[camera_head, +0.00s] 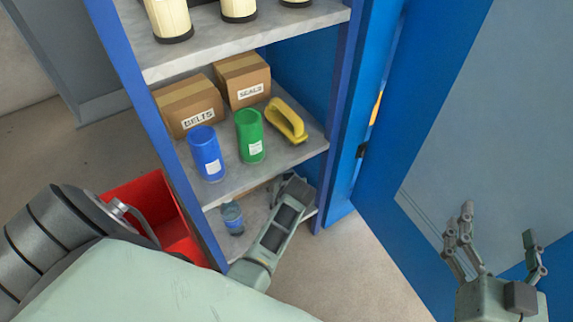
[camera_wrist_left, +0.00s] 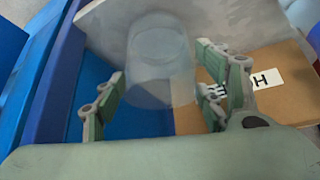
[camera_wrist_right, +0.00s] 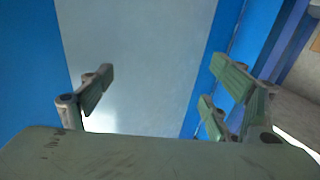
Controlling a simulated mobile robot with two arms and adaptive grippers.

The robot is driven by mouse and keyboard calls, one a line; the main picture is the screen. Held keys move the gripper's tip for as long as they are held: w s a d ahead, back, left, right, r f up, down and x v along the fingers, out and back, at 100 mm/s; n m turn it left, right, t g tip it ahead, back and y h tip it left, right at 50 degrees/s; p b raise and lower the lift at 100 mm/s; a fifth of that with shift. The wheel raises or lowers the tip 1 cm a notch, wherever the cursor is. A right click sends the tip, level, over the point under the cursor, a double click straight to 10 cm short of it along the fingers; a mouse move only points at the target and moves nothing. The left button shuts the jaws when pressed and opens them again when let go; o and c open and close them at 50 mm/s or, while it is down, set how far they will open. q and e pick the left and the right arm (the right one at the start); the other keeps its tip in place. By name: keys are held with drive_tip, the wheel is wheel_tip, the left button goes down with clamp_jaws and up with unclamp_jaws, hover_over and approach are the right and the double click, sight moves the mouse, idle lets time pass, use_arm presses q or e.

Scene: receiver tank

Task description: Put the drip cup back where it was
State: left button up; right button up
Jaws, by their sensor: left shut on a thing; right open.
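The drip cup (camera_wrist_left: 160,65) is a clear, see-through cup between the fingers of my left gripper (camera_wrist_left: 165,95) in the left wrist view. My left gripper is shut on it. In the head view my left gripper (camera_head: 292,188) reaches into the blue cabinet at the lower shelf (camera_head: 258,208), near its right side. The cup cannot be made out there behind the gripper. My right gripper (camera_head: 498,226) is open and empty in front of the cabinet door; its spread fingers also show in the right wrist view (camera_wrist_right: 160,75).
A small blue bottle (camera_head: 232,218) stands on the lower shelf, left of my left gripper. The shelf above holds a blue canister (camera_head: 206,152), a green canister (camera_head: 249,135), a yellow-handled item (camera_head: 287,120) and two cardboard boxes (camera_head: 190,105). A red bin (camera_head: 150,205) is at left.

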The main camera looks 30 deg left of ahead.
use_arm(q)
drive_tip(key=o, duration=1.7)
use_arm(e)
drive_tip(key=shift+r, duration=0.1)
